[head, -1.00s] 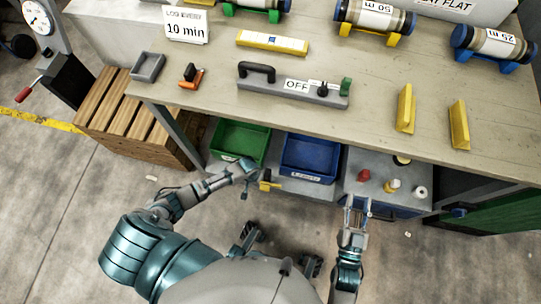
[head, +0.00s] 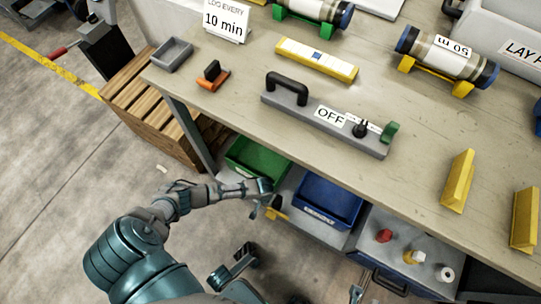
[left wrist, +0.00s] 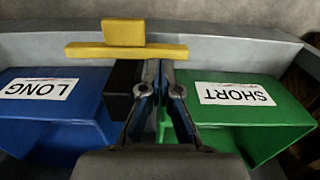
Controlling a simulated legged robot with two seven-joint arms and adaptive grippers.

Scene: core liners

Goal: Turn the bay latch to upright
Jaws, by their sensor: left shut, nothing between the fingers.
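The yellow latch (left wrist: 126,47) shows in the left wrist view as a long bar lying across the picture, with a short block against its far side. A black part (left wrist: 122,85) sits below it, between the two bins. In the head view the latch (head: 277,213) is a small yellow piece, partly hidden by my left gripper (head: 268,194). In the left wrist view my left gripper (left wrist: 161,75) is shut and empty, its tips close to the bar; contact cannot be told. My right gripper (head: 357,291) is only partly in view at the bottom edge.
A green bin (left wrist: 240,90) marked SHORT and a blue bin (left wrist: 60,105) marked LONG flank the latch. The workbench (head: 240,110) overhangs them, carrying a grey handled bar marked OFF (head: 290,106). Small bottles stand on a grey top (head: 372,255) to the right.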

